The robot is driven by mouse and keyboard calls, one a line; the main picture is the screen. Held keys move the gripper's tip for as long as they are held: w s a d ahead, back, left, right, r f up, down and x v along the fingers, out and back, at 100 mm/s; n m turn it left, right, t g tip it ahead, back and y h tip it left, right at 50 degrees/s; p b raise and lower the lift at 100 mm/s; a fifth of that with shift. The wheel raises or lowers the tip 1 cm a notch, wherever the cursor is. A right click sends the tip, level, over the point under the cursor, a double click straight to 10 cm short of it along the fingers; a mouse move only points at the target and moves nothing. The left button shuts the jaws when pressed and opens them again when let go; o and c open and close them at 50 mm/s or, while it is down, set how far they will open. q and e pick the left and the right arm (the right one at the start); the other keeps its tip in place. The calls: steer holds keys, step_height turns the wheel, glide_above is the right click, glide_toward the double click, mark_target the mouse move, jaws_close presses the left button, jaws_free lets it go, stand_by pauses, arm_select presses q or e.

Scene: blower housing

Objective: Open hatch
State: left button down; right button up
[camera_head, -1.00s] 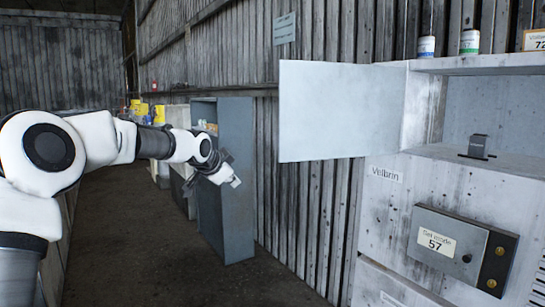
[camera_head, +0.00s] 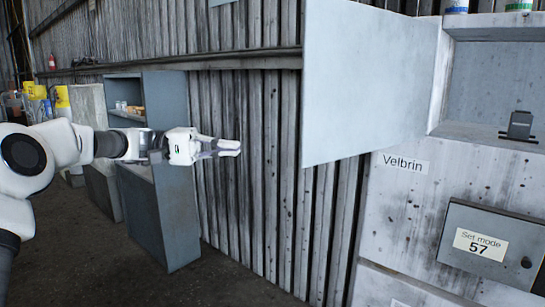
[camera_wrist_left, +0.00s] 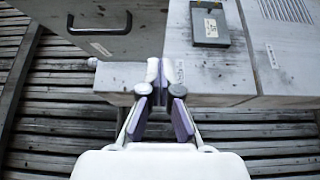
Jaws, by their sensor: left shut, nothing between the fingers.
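The hatch (camera_head: 365,85) is a flat pale grey door standing swung open to the left of the housing's compartment (camera_head: 485,85). No handle shows on the face seen in the head view. The left wrist view shows a grey panel (camera_wrist_left: 75,40) with a dark handle (camera_wrist_left: 100,28) and a label, apparently the hatch's other face. My left gripper (camera_head: 236,148) is shut and empty, pointing right, left of the hatch and apart from it in the picture. Its fingers (camera_wrist_left: 157,76) also show in the wrist view. My right gripper is out of view.
The pale housing (camera_head: 400,215) carries a "Velbrin" label and a "Set mode 57" box (camera_head: 490,245). A small dark block (camera_head: 520,125) sits in the compartment. A blue-grey cabinet (camera_head: 180,215) stands left, against a ribbed wall. Floor shows at lower left.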

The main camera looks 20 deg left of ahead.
arm_select(q)
steer(key=f, duration=0.2)
steer(key=p, duration=0.4)
glide_toward(312, 163)
steer(key=w+d, duration=0.2)
steer(key=w, duration=0.3)
steer(key=s+d, duration=0.1)
steer(key=d, duration=0.1)
steer(key=s+d+p, duration=0.1)
steer(key=s, duration=0.1)
steer(key=shift+d, duration=0.4)
steer(key=shift+w+a+f, duration=0.15)
steer(key=shift+w+a, duration=0.05)
steer(key=shift+a, duration=0.05)
